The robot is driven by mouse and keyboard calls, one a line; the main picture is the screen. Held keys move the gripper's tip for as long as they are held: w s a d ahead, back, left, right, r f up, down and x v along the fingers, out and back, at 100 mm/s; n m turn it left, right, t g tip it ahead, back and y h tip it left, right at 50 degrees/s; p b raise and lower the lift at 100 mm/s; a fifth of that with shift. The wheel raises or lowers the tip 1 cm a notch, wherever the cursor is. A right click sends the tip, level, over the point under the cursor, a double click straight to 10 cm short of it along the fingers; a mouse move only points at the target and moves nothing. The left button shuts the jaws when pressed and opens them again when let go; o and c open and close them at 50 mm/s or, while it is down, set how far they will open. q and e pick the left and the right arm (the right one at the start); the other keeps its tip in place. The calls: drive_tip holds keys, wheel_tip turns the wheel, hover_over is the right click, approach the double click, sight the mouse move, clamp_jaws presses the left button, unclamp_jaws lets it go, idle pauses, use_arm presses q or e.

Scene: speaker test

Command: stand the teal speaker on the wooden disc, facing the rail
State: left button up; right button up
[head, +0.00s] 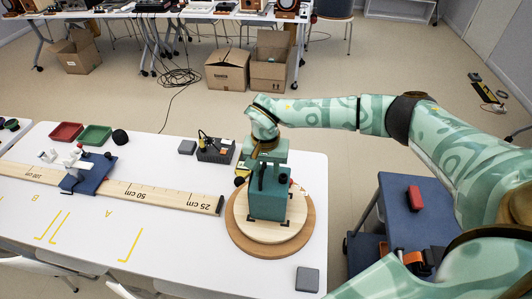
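The teal speaker (266,206) stands upright on the pale wooden disc (240,222), which lies on a wider, darker round board (310,225) at the table's right end. My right gripper (270,180) points down at the speaker's top from above. Its dark fingers overlap the speaker, and I cannot tell whether they press on it. The speaker's front face cannot be made out. The wooden rail (150,194), marked in cm, ends just left of the disc. My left gripper is not in view.
A blue carriage (90,172) with small white parts sits on the rail. A black box (216,150) and grey blocks (187,147) (308,279) lie near the disc. Red (66,131) and green (95,135) trays stand at the back left. A blue cart (440,222) stands at the right.

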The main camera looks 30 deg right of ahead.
wheel_tip(320, 180, up, 16)
drive_tip(key=p, duration=0.1)
drive_tip(key=shift+w+a, duration=0.15)
drive_tip(key=shift+f, duration=0.15)
